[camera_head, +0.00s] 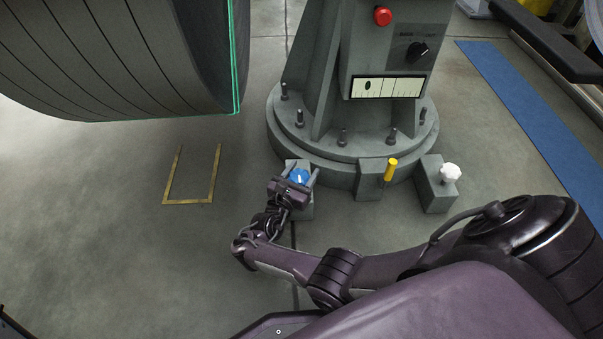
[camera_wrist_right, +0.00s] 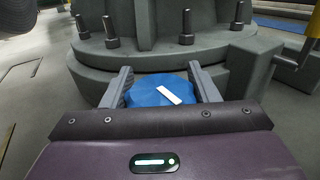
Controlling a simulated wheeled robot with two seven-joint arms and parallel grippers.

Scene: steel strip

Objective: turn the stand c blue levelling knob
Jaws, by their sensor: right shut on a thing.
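The blue levelling knob (camera_head: 299,176) sits on a grey block at the front left of the stand's round base. It has a white pointer mark on top. My right gripper (camera_head: 301,168) is over the knob, with one finger on each side of it. In the right wrist view the blue knob (camera_wrist_right: 163,92) lies between the two fingers of the right gripper (camera_wrist_right: 160,85), which are shut on it. The white mark points toward the lower right there. The knob's near side is hidden behind the gripper body. My left gripper is not in view.
The grey stand (camera_head: 330,120) has bolts round its base, a red button (camera_head: 383,17), a black dial (camera_head: 417,51) and a level gauge (camera_head: 387,87). A yellow handle (camera_head: 391,168) and a white knob (camera_head: 450,172) are to the right. A large steel coil (camera_head: 110,50) hangs left.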

